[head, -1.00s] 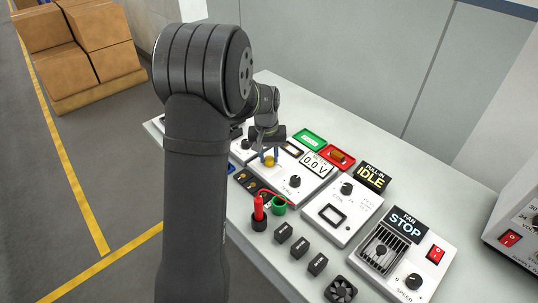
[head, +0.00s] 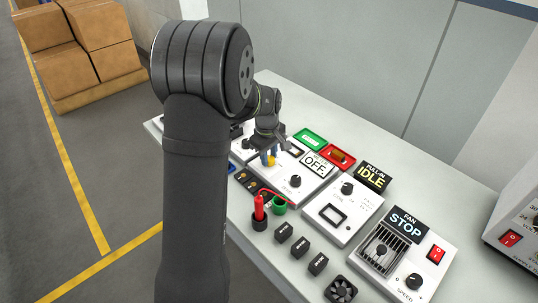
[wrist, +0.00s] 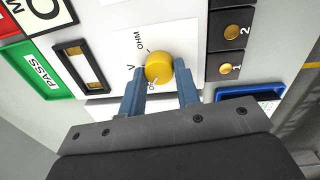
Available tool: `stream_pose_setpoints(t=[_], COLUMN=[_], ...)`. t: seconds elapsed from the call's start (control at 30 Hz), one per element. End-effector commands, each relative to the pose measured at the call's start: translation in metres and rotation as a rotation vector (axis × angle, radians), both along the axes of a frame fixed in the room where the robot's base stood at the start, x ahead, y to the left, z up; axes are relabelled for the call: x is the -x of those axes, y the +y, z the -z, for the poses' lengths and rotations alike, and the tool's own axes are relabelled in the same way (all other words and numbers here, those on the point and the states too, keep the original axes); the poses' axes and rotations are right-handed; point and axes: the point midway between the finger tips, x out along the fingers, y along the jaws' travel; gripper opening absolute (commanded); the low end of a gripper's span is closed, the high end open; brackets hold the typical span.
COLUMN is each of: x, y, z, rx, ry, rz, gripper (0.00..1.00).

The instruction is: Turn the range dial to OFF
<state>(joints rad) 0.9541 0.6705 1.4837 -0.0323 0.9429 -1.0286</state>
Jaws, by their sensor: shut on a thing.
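The range dial is a round yellow knob (wrist: 158,67) on a white panel, with OHM and V marks beside it in the wrist view. Another mark by the knob is partly covered. My gripper (wrist: 160,82) has its two blue fingers on either side of the knob and is shut on it. In the head view the knob (head: 271,161) shows small between the fingers. The meter display (head: 315,163) on the same panel reads OFF. The knob's pointer is hard to make out.
Green PASS tray (wrist: 32,72) and red tray (head: 337,157) lie behind the panel. A red probe (head: 259,207) stands in front, with several black blocks (head: 300,247) nearby. The relay panel (head: 341,211) and fan panel (head: 393,255) are to the right.

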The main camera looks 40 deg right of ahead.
Motion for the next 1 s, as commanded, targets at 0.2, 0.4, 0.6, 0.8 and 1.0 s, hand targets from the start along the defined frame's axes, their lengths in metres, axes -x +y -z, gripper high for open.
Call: stream_pose_setpoints(t=[0.2,0.4,0.6,0.8,1.0], x=[0.0003,0.0003,0.0003,0.0003,0.0003], y=[-0.0003,-0.0003,-0.0003,-0.0004,-0.0002], z=[-0.0006,-0.0006,-0.0007,-0.0007,-0.0005], rx=[0.002,0.001,0.002,0.002,0.001], ry=[-0.001,0.000,-0.001,-0.001,0.000], rz=[-0.082,-0.114,-0.119,-0.119,-0.119], gripper=[0.07,0.07,0.07,0.07,0.51])
